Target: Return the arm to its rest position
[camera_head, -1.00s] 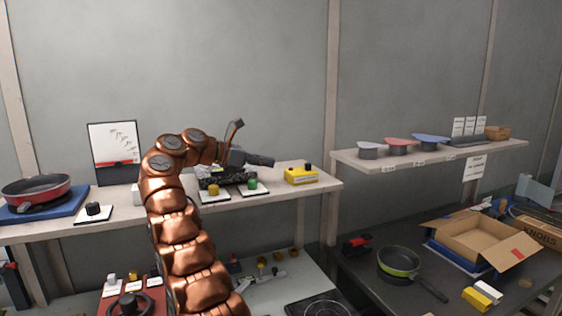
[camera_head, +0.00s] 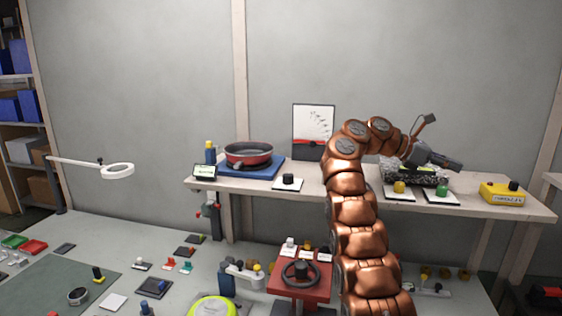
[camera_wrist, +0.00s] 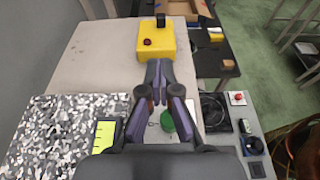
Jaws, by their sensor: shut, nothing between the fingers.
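My copper arm (camera_head: 360,235) rises in front of the shelf and bends over to the right at its top. My gripper (camera_head: 458,166) hangs above the shelf, over the green knob (camera_head: 442,189) and left of the yellow box (camera_head: 503,192). In the wrist view the fingertips of my gripper (camera_wrist: 158,68) meet with nothing between them. The yellow box (camera_wrist: 163,42) lies just beyond them. The green knob (camera_wrist: 167,122) shows below, between the finger links.
A speckled block (camera_head: 415,174) stands on the shelf (camera_head: 310,187) close to my gripper. A red pan (camera_head: 248,154) sits on a blue base (camera_head: 262,172) at left. A red unit with a handwheel (camera_head: 300,275) is below, left of my arm. A ring lamp (camera_head: 117,171) extends over the left bench.

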